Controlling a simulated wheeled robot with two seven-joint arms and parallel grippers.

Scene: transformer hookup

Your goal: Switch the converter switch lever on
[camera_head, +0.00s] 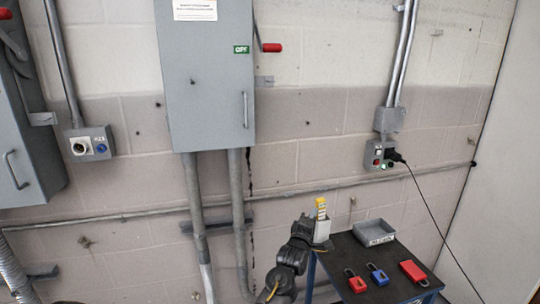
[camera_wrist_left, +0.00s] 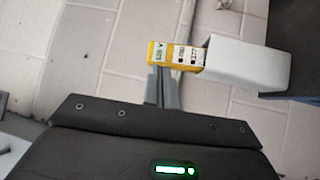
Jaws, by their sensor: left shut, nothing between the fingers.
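A large grey cabinet (camera_head: 207,75) hangs on the wall, with a red-knobbed lever (camera_head: 272,47) sticking out at its right side. A green label (camera_head: 241,49) beside the lever appears to read OFF. A second grey cabinet (camera_head: 28,130) at the far left has another red-ended lever (camera_head: 5,13); I cannot tell which one is the converter's. My left gripper (camera_head: 308,228) is low, well below the levers, by the table's left corner. In the left wrist view its fingers (camera_wrist_left: 162,88) are shut and empty, close to a yellow tester-like item. My right gripper is not in view.
The yellow item (camera_head: 321,207) stands in a pale holder (camera_head: 321,232) at the dark table's (camera_head: 345,248) corner. Conduits (camera_head: 196,220) run down the wall. A plugged cable (camera_head: 425,200) hangs right.

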